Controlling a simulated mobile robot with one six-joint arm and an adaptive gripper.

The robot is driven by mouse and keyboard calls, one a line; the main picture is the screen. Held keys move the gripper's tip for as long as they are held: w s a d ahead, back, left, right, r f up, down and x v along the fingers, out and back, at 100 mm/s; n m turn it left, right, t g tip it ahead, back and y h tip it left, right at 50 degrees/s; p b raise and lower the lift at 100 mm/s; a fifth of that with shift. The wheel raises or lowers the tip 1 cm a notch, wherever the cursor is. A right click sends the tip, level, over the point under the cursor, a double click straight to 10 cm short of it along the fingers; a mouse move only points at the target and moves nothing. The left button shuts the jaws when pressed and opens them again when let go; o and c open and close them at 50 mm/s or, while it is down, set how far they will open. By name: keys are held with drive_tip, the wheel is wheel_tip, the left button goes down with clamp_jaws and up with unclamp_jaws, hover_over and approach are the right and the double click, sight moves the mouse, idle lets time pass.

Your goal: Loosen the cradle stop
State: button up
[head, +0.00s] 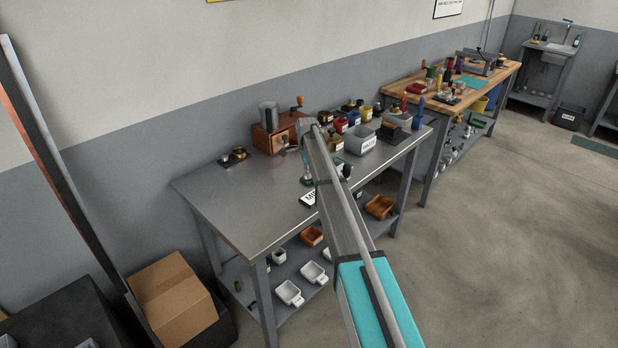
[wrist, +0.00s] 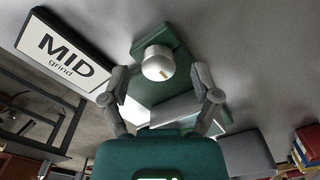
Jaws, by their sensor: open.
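My gripper (wrist: 161,76) is open, with one finger to each side of the knob and visible gaps between. I cannot tell how far the fingertips are above or below it. In the head view, my arm hides most of the fixture; a green part (head: 306,182) shows beside the arm on the steel table (head: 225,200).
A "MID grind" card (wrist: 65,45) lies close left of my fingers in the wrist view. In the head view, a wooden box (head: 265,138), a grey bin (head: 360,142) and several coloured containers stand along the table's back and right. The table's left front is clear.

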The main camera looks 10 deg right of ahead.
drive_tip(key=shift+f+b, duration=0.3)
drive_tip(key=shift+f, duration=0.15)
drive_tip(key=c, duration=1.1)
drive_tip(key=shift+d, duration=0.25)
drive_tip(key=shift+a, duration=0.15)
